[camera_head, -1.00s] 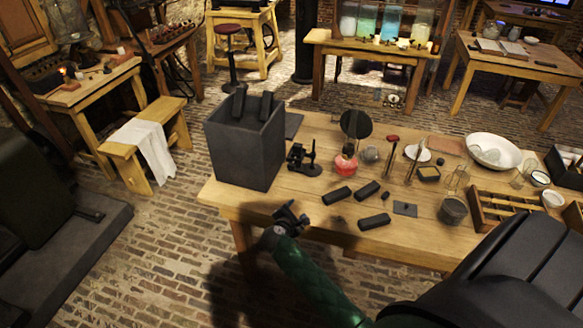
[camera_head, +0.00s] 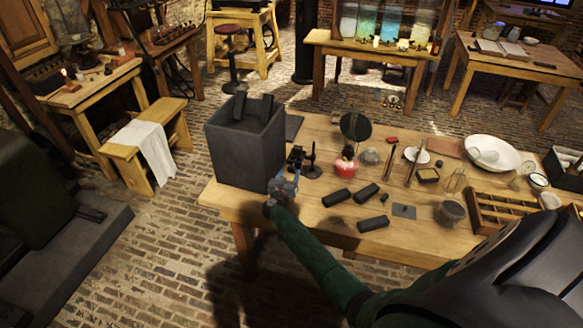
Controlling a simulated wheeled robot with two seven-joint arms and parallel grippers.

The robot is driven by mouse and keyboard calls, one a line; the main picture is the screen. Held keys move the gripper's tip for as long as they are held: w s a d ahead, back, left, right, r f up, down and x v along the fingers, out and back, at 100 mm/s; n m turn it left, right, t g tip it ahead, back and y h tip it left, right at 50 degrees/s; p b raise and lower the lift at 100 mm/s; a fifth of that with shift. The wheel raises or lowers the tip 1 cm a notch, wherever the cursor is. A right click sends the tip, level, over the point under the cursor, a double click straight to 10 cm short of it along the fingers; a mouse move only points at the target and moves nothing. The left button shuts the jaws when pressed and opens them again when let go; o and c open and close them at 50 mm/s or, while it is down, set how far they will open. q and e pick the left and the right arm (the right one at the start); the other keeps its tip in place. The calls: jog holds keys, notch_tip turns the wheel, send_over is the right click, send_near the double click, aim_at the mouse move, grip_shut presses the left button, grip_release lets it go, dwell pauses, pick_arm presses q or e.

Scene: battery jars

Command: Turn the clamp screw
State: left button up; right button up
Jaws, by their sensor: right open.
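A small black clamp (camera_head: 312,168) stands on the wooden table just right of a dark grey open-topped box. Its screw is too small and dark to make out, and my gripper partly covers the clamp. My right gripper (camera_head: 293,160) is at the clamp's left side, close to the box wall. It is open, with nothing seen between its fingers; whether it touches the clamp I cannot tell. My right arm, in a green sleeve, reaches up from the lower right over the table's front edge. My left gripper is not in view.
The grey box (camera_head: 217,152) holds dark bars standing up. Several black bars (camera_head: 336,197) lie on the table (camera_head: 290,212), with a red-based item (camera_head: 344,166), a round dark disc (camera_head: 356,126), a white bowl (camera_head: 492,153) and a wooden compartment tray (camera_head: 487,223) farther right.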

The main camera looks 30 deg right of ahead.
aim_at(291, 171)
jog(key=shift+p+x, duration=0.5)
jog(key=shift+x, duration=1.35)
jog(key=shift+f, duration=0.1)
jog(key=c, duration=1)
